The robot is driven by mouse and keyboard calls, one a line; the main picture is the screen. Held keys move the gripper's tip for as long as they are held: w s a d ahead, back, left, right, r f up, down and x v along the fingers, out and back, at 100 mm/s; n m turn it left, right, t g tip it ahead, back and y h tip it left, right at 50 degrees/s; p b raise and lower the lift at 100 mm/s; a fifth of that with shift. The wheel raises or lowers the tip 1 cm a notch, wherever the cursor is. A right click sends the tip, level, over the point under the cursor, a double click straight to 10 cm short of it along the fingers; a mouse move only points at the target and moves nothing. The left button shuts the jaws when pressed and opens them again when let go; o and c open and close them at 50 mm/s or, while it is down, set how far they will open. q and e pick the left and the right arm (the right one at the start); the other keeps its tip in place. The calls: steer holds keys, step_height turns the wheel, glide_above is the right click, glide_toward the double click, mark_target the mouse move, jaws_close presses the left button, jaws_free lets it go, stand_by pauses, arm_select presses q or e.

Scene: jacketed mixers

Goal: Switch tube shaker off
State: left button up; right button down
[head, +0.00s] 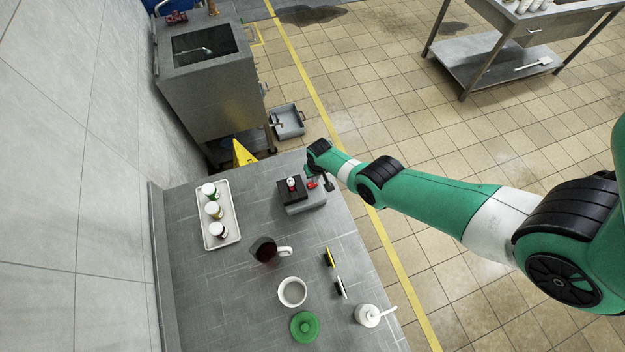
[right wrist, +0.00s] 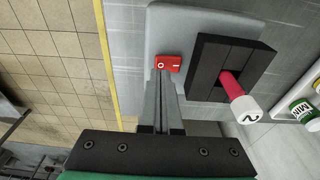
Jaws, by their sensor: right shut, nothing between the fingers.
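The tube shaker is a grey base (head: 305,206) with a black block (head: 290,191) on top, near the far right end of the steel table. In the right wrist view, the block (right wrist: 207,68) holds one tube with red contents (right wrist: 231,84) and a white cap marked 2 (right wrist: 245,109). A red rocker switch (right wrist: 168,63) marked O and I sits on the base beside the block. My right gripper (right wrist: 166,78) is shut and empty, its fingertips right at the switch's near edge. I cannot tell whether they touch it. My left gripper is not in view.
A white tray (head: 233,238) with several capped jars stands left of the shaker.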

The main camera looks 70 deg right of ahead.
steer(key=shift+f+b, duration=0.85)
stand_by(0.7)
step_height(320, 180, up, 7)
steer(key=p, duration=0.7)
steer(key=shift+r, duration=0.1)
stand_by(0.4)
